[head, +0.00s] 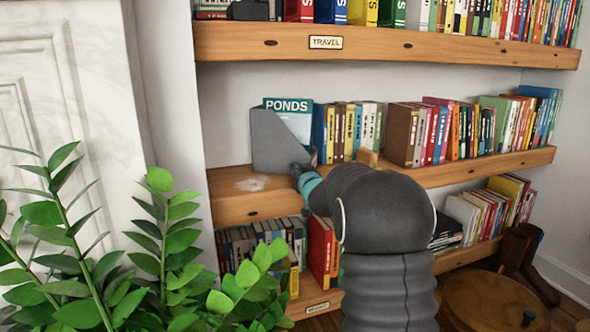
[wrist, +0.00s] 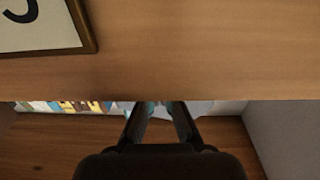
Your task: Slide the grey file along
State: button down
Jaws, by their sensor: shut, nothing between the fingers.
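The grey file (head: 272,148) is an upright, slant-cut holder on the middle wooden shelf, near its left end. A teal-topped PONDS book (head: 287,106) stands in it. My gripper (head: 303,172) is at the file's lower right, close beside it; I cannot tell whether they touch. In the wrist view the fingers (wrist: 158,108) come together and hold nothing. A flat grey surface (wrist: 285,125) at the right of that view may be the file's side.
Several books (head: 348,130) stand right of the file. A pale patch (head: 251,184) marks the bare shelf front (head: 228,205) at left. The upper TRAVEL shelf (head: 390,45) hangs above. A leafy plant (head: 165,240) fills the lower left.

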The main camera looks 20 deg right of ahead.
aim_at(314, 163)
jog(key=shift+d, duration=0.25)
jog(key=shift+d, duration=0.35)
jog(key=shift+d+p, duration=2.1)
jog(key=shift+d, duration=1.4)
jog(key=shift+d, duration=0.3)
jog(key=shift+d+p, duration=0.6)
jog(key=shift+d, duration=0.35)
jog(key=shift+a, duration=0.15)
jog(key=shift+a+b, duration=1.05)
jog(key=shift+a, duration=0.6)
